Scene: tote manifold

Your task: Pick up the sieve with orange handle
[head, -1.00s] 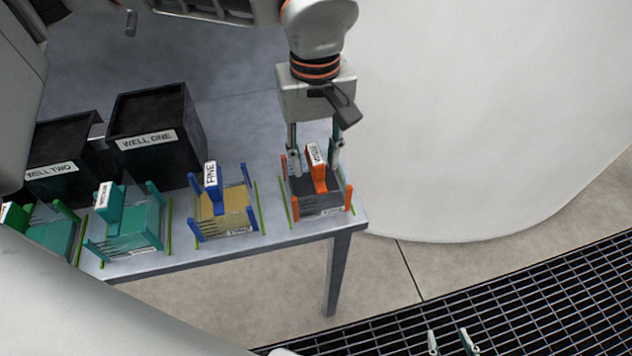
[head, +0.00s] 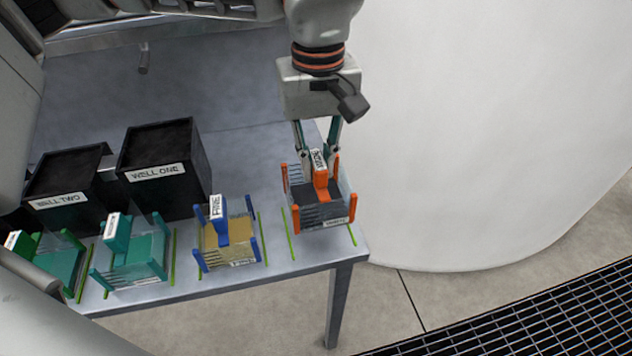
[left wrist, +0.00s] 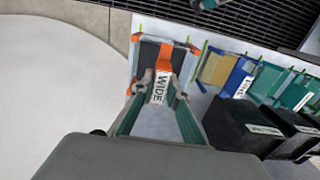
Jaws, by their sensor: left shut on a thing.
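The sieve with the orange handle (head: 320,210) has orange corner posts and a dark mesh. My left gripper (head: 318,172) points down and is shut on its upright orange handle. The sieve hangs slightly above the table's right end, with green guide lines showing beside and below it. In the left wrist view the sieve (left wrist: 150,52) sits between the fingertips, its handle label reading WIDE. A teal-grey part at the top edge of that view may be my right gripper (left wrist: 208,4); its fingers cannot be made out.
A blue sieve (head: 228,232) labelled FINE stands left of the orange one, then a teal sieve (head: 135,250) and a green one (head: 58,262). Black bins WELL ONE (head: 160,190) and WELL TWO (head: 62,185) stand behind. The table (head: 285,262) ends just right.

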